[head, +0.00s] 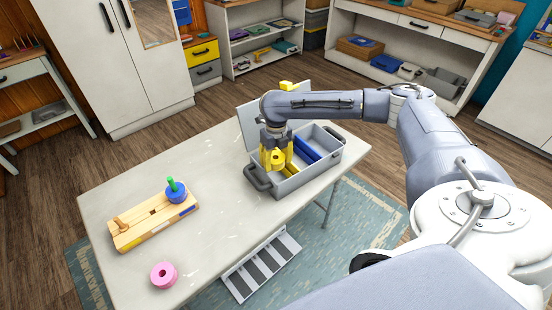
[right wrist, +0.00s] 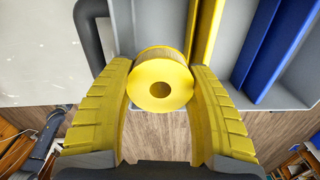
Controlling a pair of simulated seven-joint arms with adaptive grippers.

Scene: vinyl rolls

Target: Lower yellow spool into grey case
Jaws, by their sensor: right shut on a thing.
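My right gripper (head: 273,152) is shut on the yellow spool (head: 278,159) and holds it at the left end of the open grey case (head: 312,176). In the right wrist view the yellow spool (right wrist: 160,84) sits between both yellow fingers, its round end with a center hole facing the camera. The grey case (right wrist: 122,28) shows around and beyond it. Blue and yellow dividers or strips (head: 307,149) lie inside the case. How deep the spool is in the case I cannot tell. My left gripper is not in view.
The case stands at the far right of the white table (head: 225,175), its lid raised behind. A wooden peg rack (head: 152,226) with a blue spool (head: 177,194) and green piece stands at the left. A pink spool (head: 163,275) lies in front. The table's middle is clear.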

